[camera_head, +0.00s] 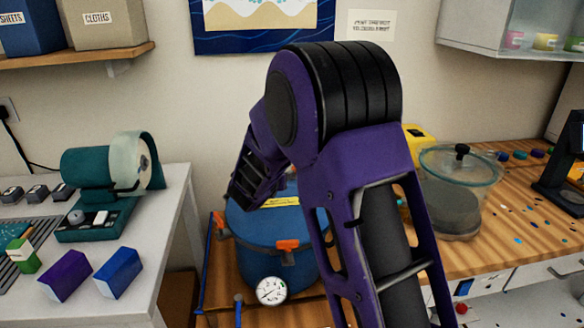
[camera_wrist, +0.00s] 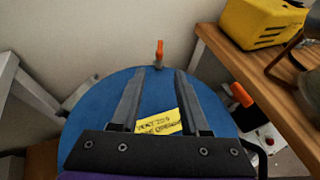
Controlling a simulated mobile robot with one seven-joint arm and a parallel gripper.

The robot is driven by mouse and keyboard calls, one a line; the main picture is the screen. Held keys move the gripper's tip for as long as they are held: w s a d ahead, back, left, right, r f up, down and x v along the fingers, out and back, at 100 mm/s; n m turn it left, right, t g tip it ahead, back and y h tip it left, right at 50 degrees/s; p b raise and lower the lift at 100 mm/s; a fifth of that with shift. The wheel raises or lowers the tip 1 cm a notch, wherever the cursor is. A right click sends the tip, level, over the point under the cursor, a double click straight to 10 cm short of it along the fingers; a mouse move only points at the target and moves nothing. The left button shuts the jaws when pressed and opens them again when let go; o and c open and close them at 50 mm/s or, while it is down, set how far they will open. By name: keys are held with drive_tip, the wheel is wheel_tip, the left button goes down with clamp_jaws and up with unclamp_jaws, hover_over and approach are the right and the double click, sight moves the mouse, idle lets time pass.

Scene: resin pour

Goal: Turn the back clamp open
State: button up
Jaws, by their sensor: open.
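The blue pressure pot (camera_head: 262,240) stands on a low wooden surface between the benches. In the wrist view its round blue lid (camera_wrist: 95,115) carries a yellow label (camera_wrist: 160,124). The back clamp (camera_wrist: 159,52), with an orange handle, is at the lid's far rim near the wall. My gripper (camera_wrist: 161,75) is open and empty above the lid. Its fingers point toward the back clamp, which shows between and just beyond the fingertips, apparently apart from them. In the head view my arm hides the back clamp and the fingers.
Other orange clamps sit at the pot's left (camera_head: 219,225), front (camera_head: 287,245) and right (camera_wrist: 242,95). A gauge (camera_head: 271,290) is on the pot's front. A yellow box (camera_wrist: 262,22) stands on the wooden bench (camera_wrist: 228,62) at right. The wall is close behind the pot.

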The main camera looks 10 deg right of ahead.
drive_tip(key=x, duration=1.5)
drive_tip(key=shift+r, duration=0.1)
drive_tip(key=shift+c, duration=0.2)
clamp_jaws()
